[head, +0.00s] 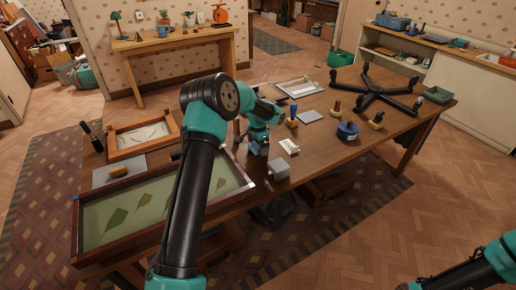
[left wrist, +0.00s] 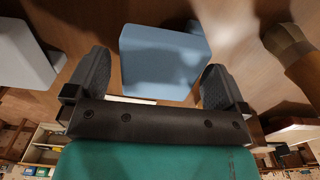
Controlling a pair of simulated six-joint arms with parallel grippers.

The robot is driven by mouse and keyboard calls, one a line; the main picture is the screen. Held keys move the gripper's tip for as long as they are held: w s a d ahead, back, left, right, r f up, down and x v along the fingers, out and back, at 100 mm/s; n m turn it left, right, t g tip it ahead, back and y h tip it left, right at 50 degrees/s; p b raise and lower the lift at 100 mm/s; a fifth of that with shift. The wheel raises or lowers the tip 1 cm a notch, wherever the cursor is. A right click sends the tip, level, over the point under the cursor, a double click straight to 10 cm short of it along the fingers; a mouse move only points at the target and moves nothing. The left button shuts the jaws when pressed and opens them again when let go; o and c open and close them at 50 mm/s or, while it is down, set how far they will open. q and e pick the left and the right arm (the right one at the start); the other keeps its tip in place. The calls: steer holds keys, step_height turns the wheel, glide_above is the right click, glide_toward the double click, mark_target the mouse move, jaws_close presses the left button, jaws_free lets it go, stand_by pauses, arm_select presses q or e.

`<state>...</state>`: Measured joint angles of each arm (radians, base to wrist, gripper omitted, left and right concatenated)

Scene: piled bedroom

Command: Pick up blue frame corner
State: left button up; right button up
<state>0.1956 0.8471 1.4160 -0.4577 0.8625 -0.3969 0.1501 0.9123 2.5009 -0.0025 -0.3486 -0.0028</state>
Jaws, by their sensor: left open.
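The blue frame corner (left wrist: 165,55) is a small blue block. In the left wrist view it lies between the two dark fingers of my left gripper (left wrist: 152,84), with a narrow gap on each side. My left gripper is open, pointing down at the table. In the head view my left gripper (head: 258,141) is over the table beside the large frame, and the blue piece (head: 257,150) shows just under it, partly hidden. I cannot tell how far the fingers reach down around it. My right gripper is out of view; only part of its arm shows at the lower right.
A grey block (head: 279,169) stands close by at the table's near edge. The large picture frame (head: 150,240) with leaves lies to the left, partly behind my arm.

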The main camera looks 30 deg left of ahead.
arm_select(q)
steer(key=shift+f, duration=0.1)
stand_by(0.4)
steer(key=c, duration=0.9)
